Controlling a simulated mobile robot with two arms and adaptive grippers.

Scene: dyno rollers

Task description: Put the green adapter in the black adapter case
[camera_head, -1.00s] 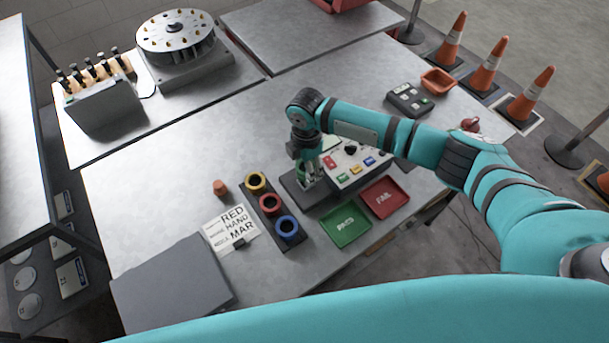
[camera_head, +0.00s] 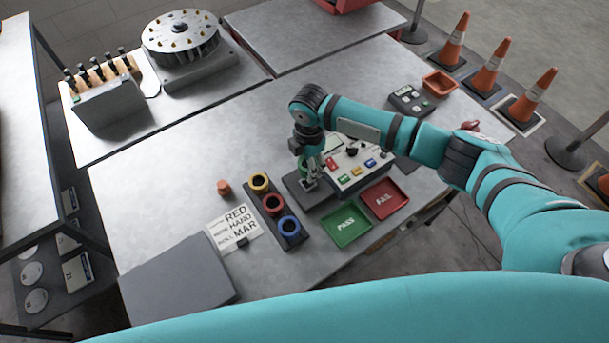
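My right arm reaches in from the right, and its gripper (camera_head: 311,182) points down at a dark flat base (camera_head: 325,197) at the front left of the white button panel. The fingers are small here, and I cannot tell whether they are open or shut. Some green shows beside the fingers, but I cannot tell whether it is the green adapter or part of the gripper. A dark box (camera_head: 408,101) with small pale and green parts lies at the back right; I cannot tell whether it is the black adapter case. My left gripper is out of view.
A white panel (camera_head: 346,181) with coloured buttons stands beside the gripper. Near it are a green PASS tray (camera_head: 346,236), a red FAIL tray (camera_head: 397,191) and a dark rack (camera_head: 292,242) of yellow, red and blue rings. The table's (camera_head: 180,180) left middle is clear.

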